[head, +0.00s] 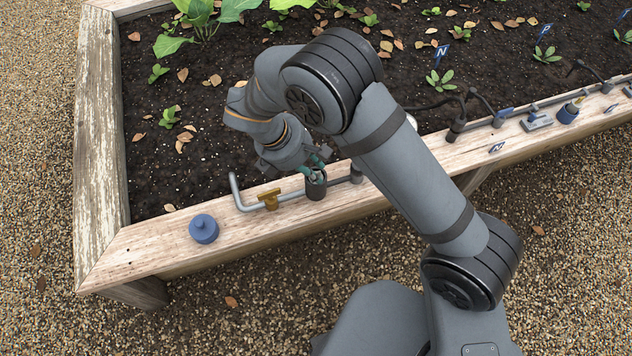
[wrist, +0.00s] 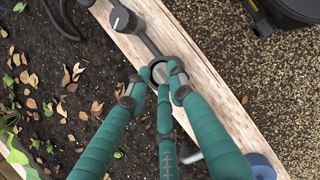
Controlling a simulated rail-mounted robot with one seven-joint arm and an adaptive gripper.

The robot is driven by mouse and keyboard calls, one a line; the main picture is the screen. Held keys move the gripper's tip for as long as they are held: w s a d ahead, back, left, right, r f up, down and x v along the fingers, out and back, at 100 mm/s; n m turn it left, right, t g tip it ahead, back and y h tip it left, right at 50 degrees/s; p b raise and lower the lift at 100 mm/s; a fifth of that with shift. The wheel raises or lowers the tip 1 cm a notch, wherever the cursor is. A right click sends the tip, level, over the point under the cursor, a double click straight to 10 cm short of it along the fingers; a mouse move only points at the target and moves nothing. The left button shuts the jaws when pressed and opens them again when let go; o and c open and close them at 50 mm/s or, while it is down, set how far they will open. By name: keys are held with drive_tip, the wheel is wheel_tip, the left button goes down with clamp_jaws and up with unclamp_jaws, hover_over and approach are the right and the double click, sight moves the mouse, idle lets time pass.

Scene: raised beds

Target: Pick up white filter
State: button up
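My gripper (head: 315,172) is low over a dark, open-topped cylinder (head: 316,190) in the pipe line on the bed's front timber. In the wrist view my teal-and-grey fingers (wrist: 157,78) come close together around the cylinder's mouth, with a small pale round piece (wrist: 158,72) between the tips. This pale piece may be the white filter; most of it is hidden by the cylinder and the fingers. The fingertips are apart, but I cannot tell whether they press on it.
A blue round cap (head: 203,229) lies on the timber rim (head: 150,250) to the left. Further right are a blue fitting (head: 568,112) and small labels. Soil with seedlings fills the bed.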

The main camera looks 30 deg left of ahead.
clamp_jaws()
idle(0.3)
wheel_tip(320, 180, up, 12)
drive_tip(key=p, duration=0.5)
drive_tip(key=shift+p, duration=0.3)
drive_tip(key=shift+w+f, duration=0.1)
drive_tip(key=shift+w, duration=0.05)
